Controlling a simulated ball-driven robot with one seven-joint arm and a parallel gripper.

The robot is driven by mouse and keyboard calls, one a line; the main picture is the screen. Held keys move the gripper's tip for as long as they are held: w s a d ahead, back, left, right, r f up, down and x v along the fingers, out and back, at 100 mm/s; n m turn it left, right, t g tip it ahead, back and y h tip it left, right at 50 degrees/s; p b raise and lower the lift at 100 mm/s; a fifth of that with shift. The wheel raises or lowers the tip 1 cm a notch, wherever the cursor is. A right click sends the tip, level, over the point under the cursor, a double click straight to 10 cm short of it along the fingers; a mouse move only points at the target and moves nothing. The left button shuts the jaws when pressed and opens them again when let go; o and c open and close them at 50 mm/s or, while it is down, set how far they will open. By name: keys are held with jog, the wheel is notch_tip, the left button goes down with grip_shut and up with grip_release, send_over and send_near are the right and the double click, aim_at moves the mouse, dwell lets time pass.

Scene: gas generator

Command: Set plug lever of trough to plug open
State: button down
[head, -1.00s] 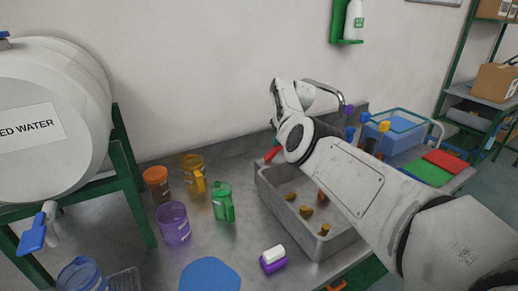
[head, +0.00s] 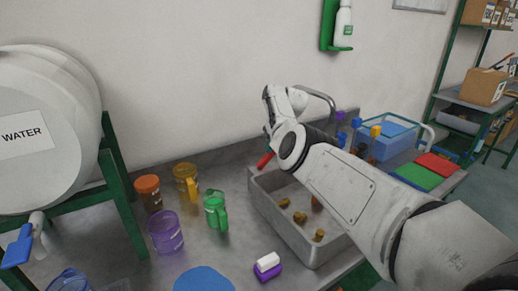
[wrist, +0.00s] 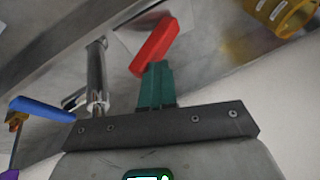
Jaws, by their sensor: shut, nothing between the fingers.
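The grey metal trough (head: 262,208) stands on the bench in the head view, with several small brownish lumps inside. Its red plug lever (head: 265,160) sticks out at the back left corner, close to my wrist. In the wrist view the red lever (wrist: 155,45) lies just beyond the fingertips, tilted up to the right. My gripper (wrist: 156,66) has its teal fingers together and nothing between them. The fingertips overlap the lever's lower end in this view; I cannot tell whether they touch. In the head view my wrist mostly hides the fingers.
A curved metal tap (head: 322,96) rises behind my wrist. Orange (head: 148,192), yellow (head: 186,182), green (head: 215,208) and purple (head: 166,232) cups stand left of the trough. A purple-and-white block (head: 267,266) lies in front. A blue clear bin (head: 388,138) is at right.

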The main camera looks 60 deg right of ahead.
aim_at(261, 164)
jog(key=shift+a+f, duration=0.1)
jog(key=shift+w+a+f+p, duration=0.3)
jog(key=shift+a+p, duration=0.2)
jog(key=shift+p, duration=0.2)
jog(key=shift+w+a+r+p, duration=0.15)
jog(key=shift+w+r+p, duration=0.05)
jog(key=shift+r+p, duration=0.25)
jog(key=a+r+p, duration=0.1)
jog(key=w+a+r+p, duration=0.1)
jog(key=r+p, duration=0.1)
jog(key=s+b+v, duration=0.1)
jog(key=v, duration=0.8)
jog(key=shift+d+b, duration=0.4)
jog(key=shift+d, duration=0.2)
